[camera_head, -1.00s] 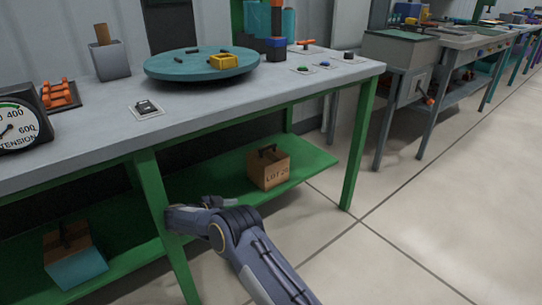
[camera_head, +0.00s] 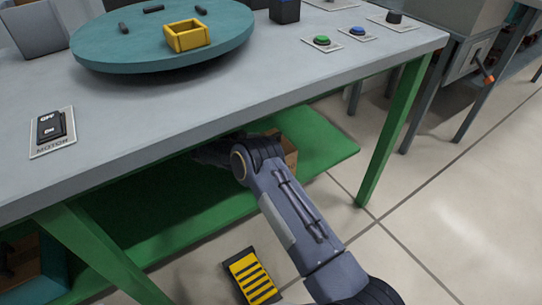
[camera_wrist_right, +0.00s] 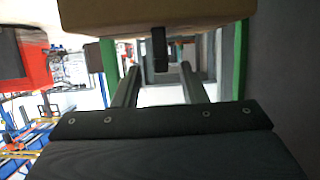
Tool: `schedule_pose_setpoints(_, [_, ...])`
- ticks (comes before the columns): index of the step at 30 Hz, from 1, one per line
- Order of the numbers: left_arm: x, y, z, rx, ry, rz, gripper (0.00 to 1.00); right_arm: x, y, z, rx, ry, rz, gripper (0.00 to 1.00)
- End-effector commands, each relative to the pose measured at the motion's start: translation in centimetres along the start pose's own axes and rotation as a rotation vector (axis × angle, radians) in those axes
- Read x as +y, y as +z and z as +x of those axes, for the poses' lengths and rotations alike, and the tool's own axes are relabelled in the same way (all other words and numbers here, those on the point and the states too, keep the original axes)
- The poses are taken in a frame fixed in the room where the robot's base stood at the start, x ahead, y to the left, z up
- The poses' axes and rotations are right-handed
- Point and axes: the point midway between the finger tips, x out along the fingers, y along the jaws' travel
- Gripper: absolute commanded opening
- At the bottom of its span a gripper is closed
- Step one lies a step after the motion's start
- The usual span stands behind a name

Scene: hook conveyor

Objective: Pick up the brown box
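The brown box (camera_head: 289,150) sits on the green lower shelf under the workbench, mostly hidden behind my right arm and the bench top. In the right wrist view the box (camera_wrist_right: 150,18) fills the top edge, with its dark handle (camera_wrist_right: 159,48) pointing down in the picture. The two fingers of my right gripper (camera_wrist_right: 159,75) are apart, with the handle's end between them in the picture. Gaps show on both sides of the handle; I see no contact. My left gripper is in neither view.
The green shelf (camera_head: 325,140) has bare room right of the box. The grey bench top (camera_head: 300,75) is close above my arm. A green leg (camera_head: 393,130) stands to the right. A black and yellow striped object (camera_head: 252,276) is below. Another box (camera_head: 22,268) is at lower left.

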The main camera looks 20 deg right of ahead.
Motion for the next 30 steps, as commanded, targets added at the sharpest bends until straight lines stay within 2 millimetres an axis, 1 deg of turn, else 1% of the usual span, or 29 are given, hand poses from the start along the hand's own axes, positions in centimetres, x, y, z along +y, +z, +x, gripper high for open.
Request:
schedule_pose_setpoints(1, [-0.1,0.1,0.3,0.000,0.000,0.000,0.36,0.0,0.1,0.6,0.000,0.002,0.001,0.38])
schedule_pose_setpoints(5, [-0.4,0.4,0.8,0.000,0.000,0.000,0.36,-0.1,0.1,1.8,0.001,0.002,0.002,0.38])
schedule_pose_setpoints(9, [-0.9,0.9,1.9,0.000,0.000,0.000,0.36,-0.2,0.1,4.0,0.001,0.003,0.002,0.38])
schedule_pose_setpoints(12, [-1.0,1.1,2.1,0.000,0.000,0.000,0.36,-0.2,-0.1,5.2,0.000,0.002,0.003,0.38])
schedule_pose_setpoints(15, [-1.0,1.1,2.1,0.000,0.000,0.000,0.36,-0.3,-0.3,5.7,0.000,0.000,0.002,0.38])
schedule_pose_setpoints(20, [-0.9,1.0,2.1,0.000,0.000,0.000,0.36,-0.3,-0.3,5.6,0.000,0.000,0.001,0.38])
schedule_pose_setpoints(28, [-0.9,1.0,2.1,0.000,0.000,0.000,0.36,-0.3,-0.3,5.6,0.000,0.000,0.001,0.03])
schedule_pose_setpoints(29, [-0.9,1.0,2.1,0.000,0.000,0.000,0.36,-0.3,-0.3,5.6,0.000,0.000,0.001,0.00])
schedule_pose_setpoints(30, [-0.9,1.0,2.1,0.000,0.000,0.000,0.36,-0.3,-0.3,5.6,0.000,0.000,0.001,0.00])
